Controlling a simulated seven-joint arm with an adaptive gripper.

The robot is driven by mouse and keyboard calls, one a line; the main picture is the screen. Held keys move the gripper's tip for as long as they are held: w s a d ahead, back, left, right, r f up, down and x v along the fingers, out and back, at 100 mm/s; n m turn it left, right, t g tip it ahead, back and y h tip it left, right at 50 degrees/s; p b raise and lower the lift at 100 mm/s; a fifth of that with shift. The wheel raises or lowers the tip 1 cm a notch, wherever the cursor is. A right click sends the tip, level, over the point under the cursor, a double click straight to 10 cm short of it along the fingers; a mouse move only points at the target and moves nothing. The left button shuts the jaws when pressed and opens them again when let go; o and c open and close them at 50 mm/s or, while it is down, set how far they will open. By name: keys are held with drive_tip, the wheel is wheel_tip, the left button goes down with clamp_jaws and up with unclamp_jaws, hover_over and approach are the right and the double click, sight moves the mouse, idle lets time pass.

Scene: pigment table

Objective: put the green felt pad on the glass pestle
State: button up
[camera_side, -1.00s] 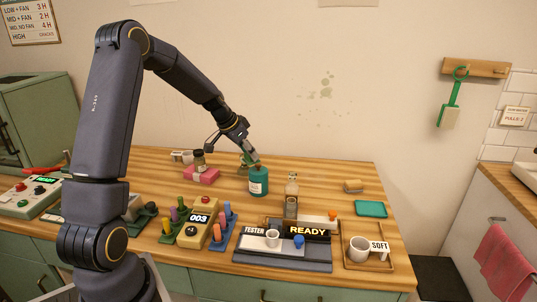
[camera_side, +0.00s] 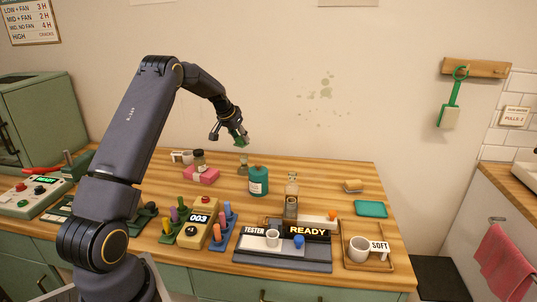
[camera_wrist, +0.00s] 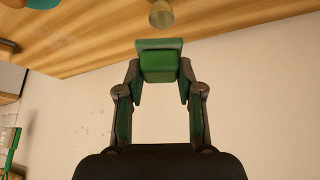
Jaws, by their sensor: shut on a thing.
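My gripper (camera_side: 231,134) is raised above the back of the table. It is shut on the green felt pad (camera_side: 240,141). In the wrist view the pad (camera_wrist: 160,65) sits between my fingertips, as a green block with a wider flat part at its far end. A small pale glass piece (camera_side: 243,164), which looks like the glass pestle, stands on the table below the gripper, left of the teal jar. It also shows in the wrist view (camera_wrist: 161,14), beyond the pad and apart from it. Its lower part is partly out of that view.
The teal jar (camera_side: 258,181) stands close to the glass piece. A corked bottle (camera_side: 291,187) and a tester stand (camera_side: 283,259) are in front. The table's back right is mostly clear.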

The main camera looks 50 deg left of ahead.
sight(243, 156)
drive_tip(key=shift+x, duration=1.2)
drive_tip(key=shift+w+a+f, duration=0.1)
drive_tip(key=shift+a+f, duration=0.1)
drive_tip(key=shift+f, duration=1.15)
drive_tip(key=shift+f, duration=0.2)
drive_tip(key=o, duration=1)
drive_tip(key=shift+c, duration=0.2)
